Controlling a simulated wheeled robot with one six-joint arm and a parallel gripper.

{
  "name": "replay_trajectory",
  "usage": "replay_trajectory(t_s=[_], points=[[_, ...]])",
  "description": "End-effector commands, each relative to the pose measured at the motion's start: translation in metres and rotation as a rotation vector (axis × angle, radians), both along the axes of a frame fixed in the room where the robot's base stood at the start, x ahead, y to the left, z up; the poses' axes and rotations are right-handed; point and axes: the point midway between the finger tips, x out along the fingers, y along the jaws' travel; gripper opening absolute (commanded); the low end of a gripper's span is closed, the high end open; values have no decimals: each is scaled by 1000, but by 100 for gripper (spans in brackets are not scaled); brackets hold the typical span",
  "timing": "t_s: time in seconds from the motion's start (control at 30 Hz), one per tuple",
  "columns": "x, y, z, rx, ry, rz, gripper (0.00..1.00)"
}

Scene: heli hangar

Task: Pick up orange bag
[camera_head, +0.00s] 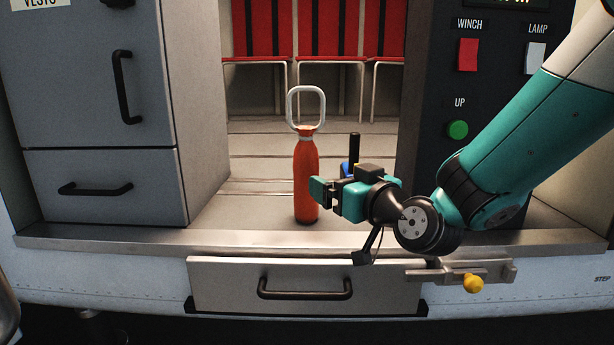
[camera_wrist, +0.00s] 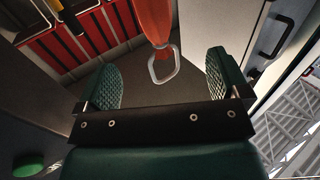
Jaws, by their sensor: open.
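The orange bag (camera_head: 306,178) is a slim upright orange cylinder with a white loop handle (camera_head: 306,106) on top. It stands on the cabin floor near the sill. My gripper (camera_head: 318,192) is to its right in the head view, its fingers overlapping the bag's right edge. In the wrist view, the bag (camera_wrist: 153,22) hangs into the top of the picture with its white loop (camera_wrist: 165,66) beyond and between the two open, empty fingers of my gripper (camera_wrist: 165,80). I cannot tell whether a finger touches the bag.
A grey cabinet (camera_head: 95,120) stands left and a dark control panel (camera_head: 485,90) right. Red seats (camera_head: 315,30) are behind. A small black-and-blue object (camera_head: 354,150) stands behind my gripper. A drawer (camera_head: 305,287) and a yellow-knobbed latch (camera_head: 473,283) are below the sill.

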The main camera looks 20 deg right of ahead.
Motion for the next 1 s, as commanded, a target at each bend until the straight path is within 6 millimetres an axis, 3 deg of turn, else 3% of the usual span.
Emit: replay_trajectory(t_s=[0.17, 0.43, 0.77, 1.0], points=[[17, 2, 5, 4, 6, -7, 93], [66, 15, 5, 2, 4, -5, 93], [92, 19, 3, 2, 1, -6, 93], [126, 22, 7, 1, 2, -5, 93]])
